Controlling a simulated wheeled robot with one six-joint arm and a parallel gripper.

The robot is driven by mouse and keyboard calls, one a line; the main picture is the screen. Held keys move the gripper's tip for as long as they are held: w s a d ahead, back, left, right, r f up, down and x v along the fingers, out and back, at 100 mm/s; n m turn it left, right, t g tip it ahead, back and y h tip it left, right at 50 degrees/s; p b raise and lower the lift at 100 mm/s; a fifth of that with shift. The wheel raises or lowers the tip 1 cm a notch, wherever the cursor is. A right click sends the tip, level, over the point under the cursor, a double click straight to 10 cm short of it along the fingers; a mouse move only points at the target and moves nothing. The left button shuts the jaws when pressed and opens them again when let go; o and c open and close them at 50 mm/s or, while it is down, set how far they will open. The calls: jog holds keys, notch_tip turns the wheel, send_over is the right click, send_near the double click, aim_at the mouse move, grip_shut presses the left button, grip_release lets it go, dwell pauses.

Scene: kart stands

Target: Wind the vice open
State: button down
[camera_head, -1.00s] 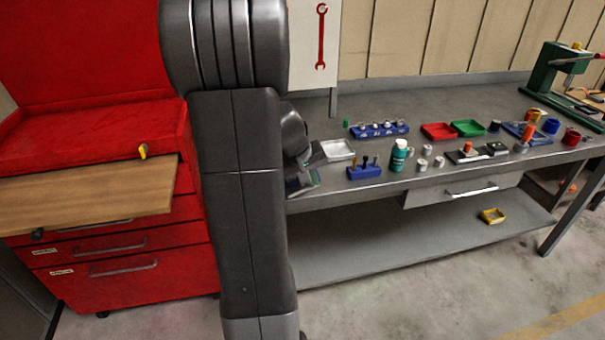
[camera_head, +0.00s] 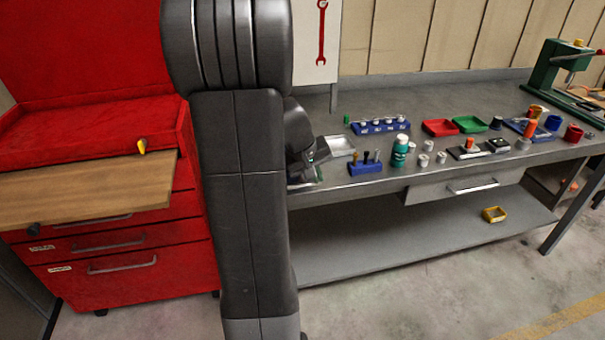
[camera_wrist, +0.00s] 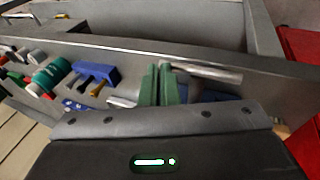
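My gripper (camera_wrist: 159,80) shows in the wrist view as two green upright fingers close together, with only a narrow gap. A silver bar (camera_wrist: 212,72) runs to the right from the fingertips; it looks like part of the vice. Whether the fingers touch or grasp it is unclear. A blue body (camera_wrist: 212,95), perhaps the vice, is partly hidden behind the fingers and the grey gripper housing. In the head view my wrist is low over the left end of the bench, and my arm hides most of that spot, so the vice cannot be made out there.
On the grey bench (camera_head: 440,105) stand a silver tray (camera_head: 340,146), a blue tool holder (camera_head: 365,168) and a teal bottle (camera_head: 400,152) close to the wrist. A red tool cabinet (camera_head: 150,240) with a wooden top is at the left. Small parts and trays fill the bench further right.

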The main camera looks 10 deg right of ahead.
notch_tip(320, 180, up, 14)
jog(key=s+p, duration=0.2)
jog(key=p, duration=0.1)
jog(key=shift+s, duration=0.4)
jog(key=shift+d+f, duration=0.1)
jog(key=shift+f, duration=0.1)
notch_tip(320, 180, down, 14)
jog(key=w+b, duration=0.2)
jog(key=b, duration=0.1)
jog(key=shift+w, duration=0.35)
jog(key=shift+r, duration=0.15)
